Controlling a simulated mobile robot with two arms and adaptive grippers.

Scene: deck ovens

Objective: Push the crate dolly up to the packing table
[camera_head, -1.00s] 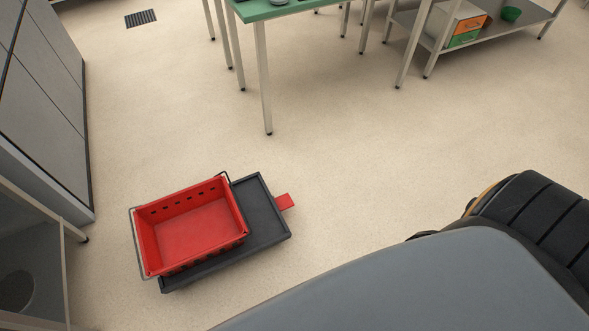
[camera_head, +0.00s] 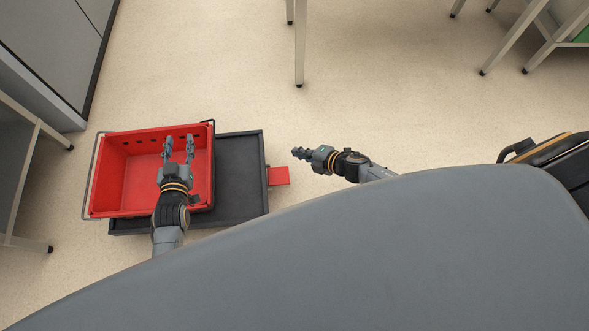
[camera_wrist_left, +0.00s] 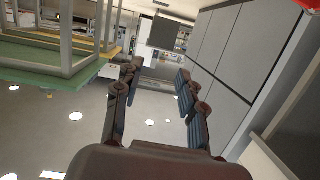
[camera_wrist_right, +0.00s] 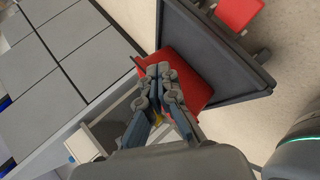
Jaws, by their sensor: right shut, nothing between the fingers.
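The crate dolly (camera_head: 240,178) is a low black platform on the floor at left in the head view. An empty red crate (camera_head: 125,172) sits on its left part, and a red tab (camera_head: 279,176) sticks out on its right. My left gripper (camera_head: 180,143) is open and appears above the crate, with nothing between its fingers. My right gripper (camera_head: 298,153) is shut and empty, right of the dolly, near the red tab. The dolly's black deck (camera_wrist_right: 205,50) also shows in the right wrist view. Of the table ahead, the head view shows only legs (camera_head: 299,45).
A grey cabinet (camera_head: 50,45) and a metal stand (camera_head: 22,185) are close on the left. Shelf legs (camera_head: 505,45) stand at upper right. The floor between the dolly and the table legs is clear. A green tabletop (camera_wrist_left: 60,75) shows in the left wrist view.

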